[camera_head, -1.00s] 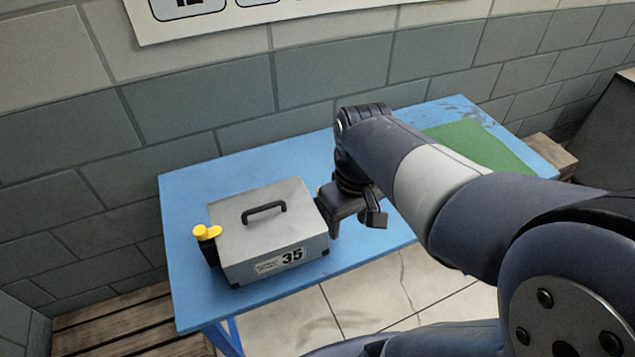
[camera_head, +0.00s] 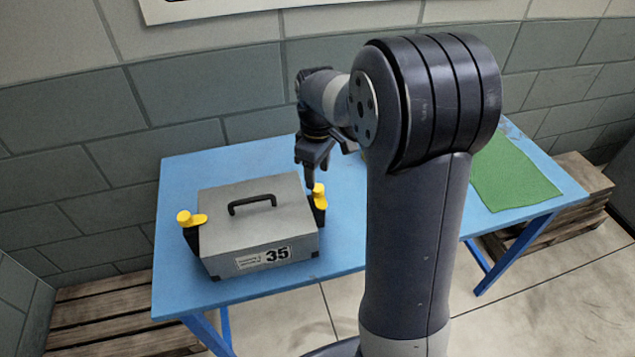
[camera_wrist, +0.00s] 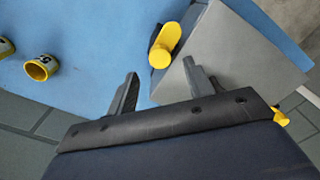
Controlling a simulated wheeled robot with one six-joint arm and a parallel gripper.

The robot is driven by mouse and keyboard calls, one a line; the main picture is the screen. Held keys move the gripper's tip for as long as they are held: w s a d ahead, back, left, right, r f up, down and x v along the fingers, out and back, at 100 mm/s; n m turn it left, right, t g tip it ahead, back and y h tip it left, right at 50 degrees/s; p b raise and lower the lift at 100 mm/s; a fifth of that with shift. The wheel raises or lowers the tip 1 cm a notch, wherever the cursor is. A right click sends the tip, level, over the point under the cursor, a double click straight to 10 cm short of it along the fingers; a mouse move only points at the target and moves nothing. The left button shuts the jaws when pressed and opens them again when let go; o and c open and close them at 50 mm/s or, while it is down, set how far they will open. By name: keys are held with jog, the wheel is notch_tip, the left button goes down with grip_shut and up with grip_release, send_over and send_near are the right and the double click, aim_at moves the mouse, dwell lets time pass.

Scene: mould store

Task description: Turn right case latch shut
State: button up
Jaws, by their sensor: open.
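The grey case (camera_head: 258,222) with a black handle and a "35" label stands on the blue table. The right case latch (camera_head: 319,196) is a yellow lever on a black mount at the case's right side. It lies roughly along that side, not across the lid; it also shows in the wrist view (camera_wrist: 165,45). My gripper (camera_head: 312,178) is open and empty, just behind and above the right latch. In the wrist view the latch lies beyond the gap between my fingertips (camera_wrist: 160,76), apart from them.
The blue table (camera_head: 190,290) has free room behind the case. A green mat (camera_head: 512,178) lies at its right end. Two small yellow-rimmed cups, one clearer (camera_wrist: 41,67), stand on the table in the wrist view. A block wall (camera_head: 200,100) runs behind.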

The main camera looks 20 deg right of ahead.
aim_at(318, 187)
jog(key=shift+f, duration=2.3)
jog(key=c, duration=1)
jog(key=shift+o, duration=0.2)
